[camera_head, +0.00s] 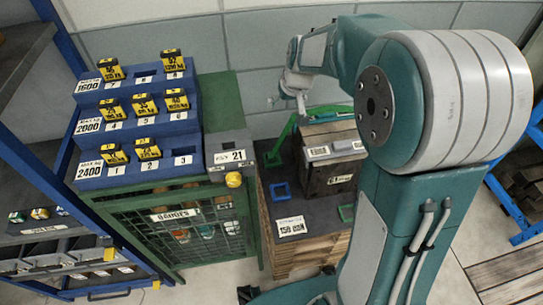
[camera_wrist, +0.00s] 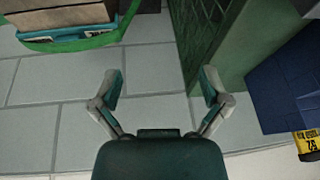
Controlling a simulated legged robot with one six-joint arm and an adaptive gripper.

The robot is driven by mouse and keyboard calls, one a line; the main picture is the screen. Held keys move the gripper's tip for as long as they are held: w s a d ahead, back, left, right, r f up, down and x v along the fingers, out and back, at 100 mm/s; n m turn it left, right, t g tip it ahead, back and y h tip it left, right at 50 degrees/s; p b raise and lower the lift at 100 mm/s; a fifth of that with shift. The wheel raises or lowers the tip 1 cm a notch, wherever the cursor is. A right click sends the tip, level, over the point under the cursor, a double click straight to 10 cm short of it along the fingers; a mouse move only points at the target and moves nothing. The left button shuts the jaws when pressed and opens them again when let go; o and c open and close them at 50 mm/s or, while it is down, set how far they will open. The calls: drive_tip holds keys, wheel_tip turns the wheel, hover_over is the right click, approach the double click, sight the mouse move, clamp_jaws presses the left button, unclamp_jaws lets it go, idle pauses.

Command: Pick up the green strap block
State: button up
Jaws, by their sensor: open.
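A green strap (camera_head: 284,137) runs slanting beside the wooden mould crate (camera_head: 330,180). In the wrist view a green curved band (camera_wrist: 85,42) shows at the upper left, below a wooden block (camera_wrist: 62,17). I cannot tell which green part is the strap block itself. My gripper (camera_head: 288,104) is raised behind the crate, near the back wall. In the wrist view my gripper (camera_wrist: 160,82) is open, with nothing between its fingers. It is apart from the green band.
A blue stepped rack (camera_head: 135,125) with yellow-black numbered tags stands left on a green mesh cabinet (camera_head: 185,225). Blue shelving is at far left. Tiled floor shows below my gripper.

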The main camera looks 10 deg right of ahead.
drive_tip(key=w+f, duration=0.9)
drive_tip(key=f, duration=0.4)
drive_tip(key=g, duration=0.1)
approach(272, 155)
drive_tip(key=shift+y, duration=0.3)
drive_tip(key=x, duration=1)
drive_tip(key=shift+w+d+f, duration=0.1)
drive_tip(key=shift+d, duration=0.2)
drive_tip(key=shift+c, duration=0.3)
drive_tip(key=c, duration=1.1)
